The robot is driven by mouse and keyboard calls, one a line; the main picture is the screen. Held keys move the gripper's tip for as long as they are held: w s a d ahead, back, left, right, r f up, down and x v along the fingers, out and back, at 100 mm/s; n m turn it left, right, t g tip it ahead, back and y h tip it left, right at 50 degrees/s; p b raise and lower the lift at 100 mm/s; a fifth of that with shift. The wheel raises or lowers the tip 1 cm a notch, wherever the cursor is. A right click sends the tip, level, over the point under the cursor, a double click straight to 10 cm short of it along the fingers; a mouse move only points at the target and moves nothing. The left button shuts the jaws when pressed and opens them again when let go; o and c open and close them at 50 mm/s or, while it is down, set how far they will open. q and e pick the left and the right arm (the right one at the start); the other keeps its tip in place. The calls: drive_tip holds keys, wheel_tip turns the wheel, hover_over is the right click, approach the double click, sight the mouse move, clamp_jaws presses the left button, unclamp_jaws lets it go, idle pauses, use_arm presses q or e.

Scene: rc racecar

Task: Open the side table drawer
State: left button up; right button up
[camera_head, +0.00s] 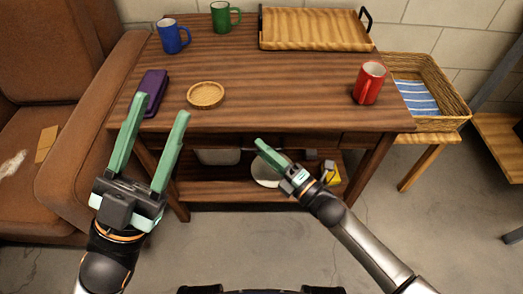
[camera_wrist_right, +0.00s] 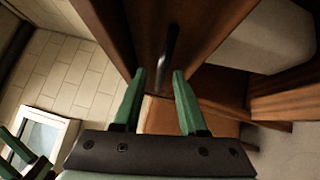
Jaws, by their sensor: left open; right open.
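The brown wooden side table (camera_head: 290,105) stands ahead in the head view. Its drawer front is mostly hidden under the tabletop edge there. In the right wrist view a dark bar handle (camera_wrist_right: 171,52) shows on a brown wooden drawer front (camera_wrist_right: 143,28). My right gripper (camera_wrist_right: 159,73) is open, with the handle just beyond and between its fingertips; I cannot tell whether they touch. In the head view my right gripper (camera_head: 262,147) is at the table's front, below the top. My left gripper (camera_head: 158,107) is open and empty near the table's front left.
On the tabletop are a blue mug (camera_head: 173,36), a green mug (camera_head: 224,17), a red mug (camera_head: 369,83), a wooden tray (camera_head: 312,28), a round coaster (camera_head: 205,95) and a purple case (camera_head: 151,92). A brown armchair (camera_head: 60,110) is left, a wicker basket (camera_head: 428,92) right.

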drive_tip(key=shift+w+a+r, duration=0.1)
drive_tip(key=shift+w+a, duration=0.3)
clamp_jaws()
idle(1.3)
